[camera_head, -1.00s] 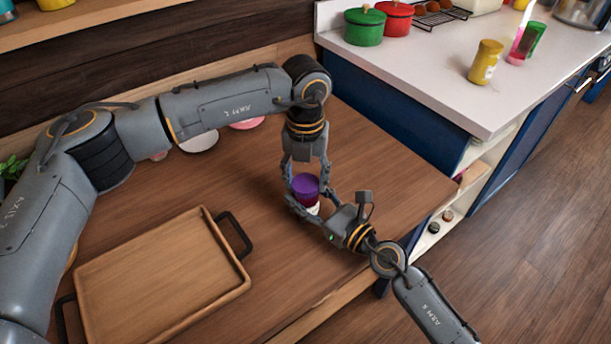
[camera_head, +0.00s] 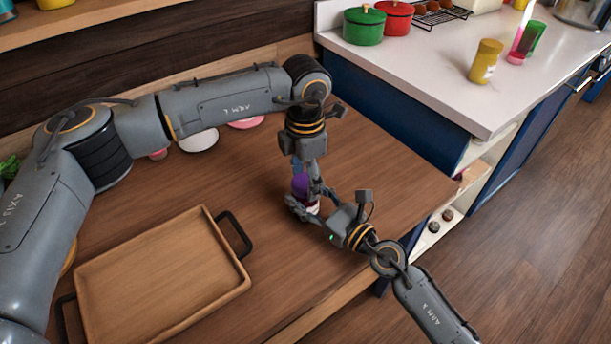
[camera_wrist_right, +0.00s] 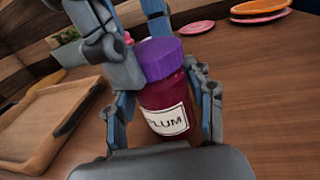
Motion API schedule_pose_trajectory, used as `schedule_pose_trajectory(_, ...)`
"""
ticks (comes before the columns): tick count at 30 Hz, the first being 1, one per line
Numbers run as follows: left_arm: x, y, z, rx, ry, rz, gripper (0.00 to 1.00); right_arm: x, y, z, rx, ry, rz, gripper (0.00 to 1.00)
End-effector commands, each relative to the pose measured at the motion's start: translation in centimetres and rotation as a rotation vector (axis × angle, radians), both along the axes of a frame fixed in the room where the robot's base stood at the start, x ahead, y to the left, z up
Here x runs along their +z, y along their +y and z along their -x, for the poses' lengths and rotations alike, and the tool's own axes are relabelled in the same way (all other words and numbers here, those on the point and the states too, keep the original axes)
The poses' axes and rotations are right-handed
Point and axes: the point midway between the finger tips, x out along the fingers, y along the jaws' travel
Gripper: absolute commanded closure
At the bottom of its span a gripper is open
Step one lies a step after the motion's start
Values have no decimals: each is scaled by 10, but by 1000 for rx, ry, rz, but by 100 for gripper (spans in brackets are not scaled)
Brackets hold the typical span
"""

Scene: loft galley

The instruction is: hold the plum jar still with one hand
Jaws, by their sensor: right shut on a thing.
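The plum jar (camera_wrist_right: 165,100), with a purple lid, dark red body and a white label reading "PLUM" in part, stands on the wooden table. It also shows in the head view (camera_head: 301,186), partly hidden by both grippers. My right gripper (camera_head: 305,207) is shut on the jar's body, with fingers on either side of it in the right wrist view. My left gripper (camera_head: 305,172) reaches down from above, its fingers around or close beside the purple lid (camera_wrist_right: 161,58). Whether they grip the lid cannot be told.
A wooden tray (camera_head: 165,275) with dark handles lies at the front left. A white bowl (camera_head: 199,141) and pink dishes (camera_head: 246,123) are at the back. A counter (camera_head: 430,70) with green and red pots stands at the right. The table around the jar is clear.

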Motion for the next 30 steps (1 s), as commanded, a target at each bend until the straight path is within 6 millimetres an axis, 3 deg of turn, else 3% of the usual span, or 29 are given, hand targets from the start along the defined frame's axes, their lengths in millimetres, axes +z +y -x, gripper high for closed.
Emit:
schedule_pose_trajectory(11,1,0,0,1,0,1,24,0,0,0,0,0,0,100)
schedule_pose_trajectory(22,42,-1,0,1,-1,2,24,0,0,0,0,0,0,100)
schedule_pose_trajectory(30,45,0,0,1,1,0,24,0,0,0,0,0,0,100)
